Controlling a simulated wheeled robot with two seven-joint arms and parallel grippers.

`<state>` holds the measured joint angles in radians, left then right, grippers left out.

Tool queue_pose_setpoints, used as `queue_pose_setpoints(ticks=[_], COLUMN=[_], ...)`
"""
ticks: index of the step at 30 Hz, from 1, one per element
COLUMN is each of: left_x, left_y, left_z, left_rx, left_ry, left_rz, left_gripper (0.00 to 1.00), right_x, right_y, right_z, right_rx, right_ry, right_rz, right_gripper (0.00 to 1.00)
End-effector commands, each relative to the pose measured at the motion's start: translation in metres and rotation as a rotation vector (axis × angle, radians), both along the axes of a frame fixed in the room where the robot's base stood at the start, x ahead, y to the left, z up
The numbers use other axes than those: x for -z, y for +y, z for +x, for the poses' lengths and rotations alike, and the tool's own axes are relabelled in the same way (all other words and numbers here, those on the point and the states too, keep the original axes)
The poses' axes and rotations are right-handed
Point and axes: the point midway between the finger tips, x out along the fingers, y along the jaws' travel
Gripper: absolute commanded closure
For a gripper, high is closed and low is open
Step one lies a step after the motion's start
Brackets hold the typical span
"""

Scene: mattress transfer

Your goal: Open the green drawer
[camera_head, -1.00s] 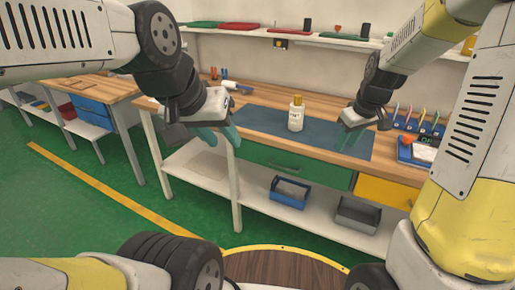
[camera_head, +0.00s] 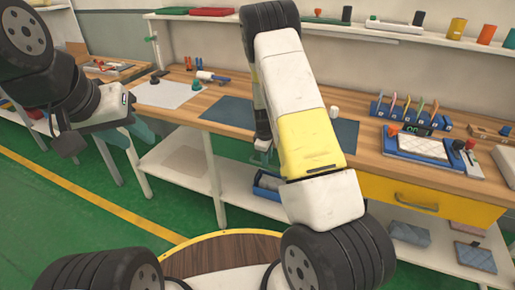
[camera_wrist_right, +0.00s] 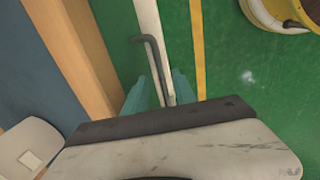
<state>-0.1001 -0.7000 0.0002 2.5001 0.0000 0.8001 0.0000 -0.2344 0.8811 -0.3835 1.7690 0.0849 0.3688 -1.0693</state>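The green drawer (camera_head: 231,147) is under the front edge of the workbench, mostly hidden behind my right arm in the head view. My right gripper (camera_head: 262,158) is low in front of it. In the right wrist view, my right gripper (camera_wrist_right: 158,95) has its teal fingers apart, with the dark bent handle (camera_wrist_right: 153,62) between them. I cannot tell whether the fingers touch the handle. The drawer looks closed, though the arm covers most of its front. My left gripper (camera_head: 128,135) is open and empty, in the air at the left, away from the drawer.
The workbench holds a blue mat (camera_head: 222,110), a white sheet (camera_head: 168,92) and a blue pen rack (camera_head: 405,115). A yellow drawer (camera_head: 415,197) is to the right. A blue bin (camera_head: 268,185) is on the lower shelf. The green floor in front is open.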

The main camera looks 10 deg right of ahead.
Motion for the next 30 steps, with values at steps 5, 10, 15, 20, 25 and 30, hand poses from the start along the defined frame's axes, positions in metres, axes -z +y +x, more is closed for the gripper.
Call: queue_pose_setpoints(ticks=[5, 10, 15, 20, 25, 30], left_x=[0.0, 0.0, 0.0, 0.0, 0.0, 0.0], left_y=[0.0, 0.0, 0.0, 0.0, 0.0, 0.0], left_z=[0.0, 0.0, 0.0, 0.0, 0.0, 0.0], left_rx=[0.0, 0.0, 0.0, 0.0, 0.0, 0.0], left_ry=[0.0, 0.0, 0.0, 0.0, 0.0, 0.0], left_rz=[0.0, 0.0, 0.0, 0.0, 0.0, 0.0], left_gripper=[0.64, 0.64, 0.64, 0.64, 0.64, 0.64], right_x=[0.019, 0.023, 0.023, 0.023, 0.023, 0.023], right_y=[-0.002, -0.003, -0.003, -0.003, -0.003, -0.003], right_z=[0.003, 0.004, 0.004, 0.004, 0.004, 0.004], right_rx=[0.001, 0.001, 0.001, 0.001, 0.001, 0.001], right_ry=[0.001, -0.001, -0.001, -0.001, -0.001, -0.001], right_rz=[0.0, 0.001, 0.001, 0.001, 0.001, 0.0], right_gripper=[0.68, 0.68, 0.68, 0.99, 1.0, 1.0])
